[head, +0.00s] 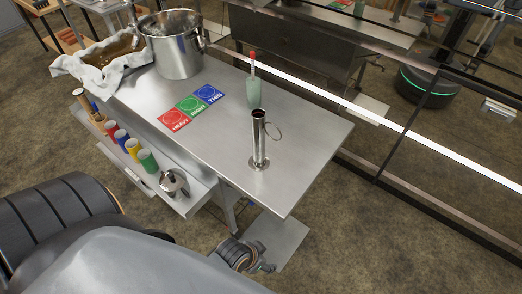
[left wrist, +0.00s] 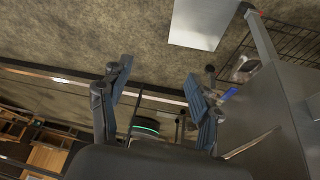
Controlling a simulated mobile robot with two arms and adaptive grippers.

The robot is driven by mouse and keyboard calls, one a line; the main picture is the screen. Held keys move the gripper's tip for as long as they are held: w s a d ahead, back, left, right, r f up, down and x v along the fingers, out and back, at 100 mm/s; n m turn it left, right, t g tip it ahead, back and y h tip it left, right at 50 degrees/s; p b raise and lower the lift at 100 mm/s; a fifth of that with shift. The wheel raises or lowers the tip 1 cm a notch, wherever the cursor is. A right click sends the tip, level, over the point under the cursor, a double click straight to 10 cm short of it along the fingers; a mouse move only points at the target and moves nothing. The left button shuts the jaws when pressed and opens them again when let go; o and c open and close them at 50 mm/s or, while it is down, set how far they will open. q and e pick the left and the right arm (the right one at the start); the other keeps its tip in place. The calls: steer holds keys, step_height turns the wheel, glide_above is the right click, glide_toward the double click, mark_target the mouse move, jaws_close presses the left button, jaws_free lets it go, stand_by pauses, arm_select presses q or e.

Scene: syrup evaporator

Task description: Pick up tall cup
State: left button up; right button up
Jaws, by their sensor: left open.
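The tall cup (head: 259,140) is a slim, shiny metal cylinder with a round base and a ring handle on its right side. It stands upright on the near right part of the steel table (head: 300,150). My left gripper (head: 250,258) is below and in front of the table's near edge, apart from the cup. In the left wrist view its two dark fingers (left wrist: 158,85) are spread, with nothing between them. I cannot make out the cup in that view. My right gripper is not in view.
A bottle with a red top (head: 253,88) stands just behind the cup. Red, green and blue cards (head: 190,103) lie left of it. A large pot (head: 172,45) stands at the far left. A lower side shelf holds coloured cups (head: 133,150) and a small metal pot (head: 174,183).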

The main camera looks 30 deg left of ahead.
arm_select(q)
steer(key=w+d+r+m+t+h, duration=0.1)
steer(key=w+d+r+t+h, duration=0.2)
steer(key=r, duration=0.7)
steer(key=w+d+r+t, duration=0.3)
steer(key=w+r+t, duration=0.15)
steer(key=r, duration=0.55)
steer(key=w+d+r+m+t+h, duration=0.1)
steer(key=w+d+r+t+h, duration=0.2)
steer(key=r, duration=0.7)
steer(key=w+a+r+n+t+y, duration=0.3)
steer(key=w+a+n+t+y, duration=0.15)
steer(key=a+y, duration=0.3)
steer(key=n+g+y, duration=0.5)
steer(key=n+y, duration=0.3)
steer(key=y, duration=0.3)
glide_toward(259, 141)
steer(key=x, duration=0.4)
steer(key=r+x, duration=0.1)
steer(key=x, duration=0.1)
steer(key=shift+w+a, duration=0.1)
steer(key=shift+a, duration=0.1)
steer(key=x, duration=0.3)
steer(key=f+x, duration=0.1)
steer(key=x, duration=0.1)
steer(key=shift+w+b, duration=0.3)
steer(key=shift+b, duration=0.1)
steer(key=shift+r, duration=0.1)
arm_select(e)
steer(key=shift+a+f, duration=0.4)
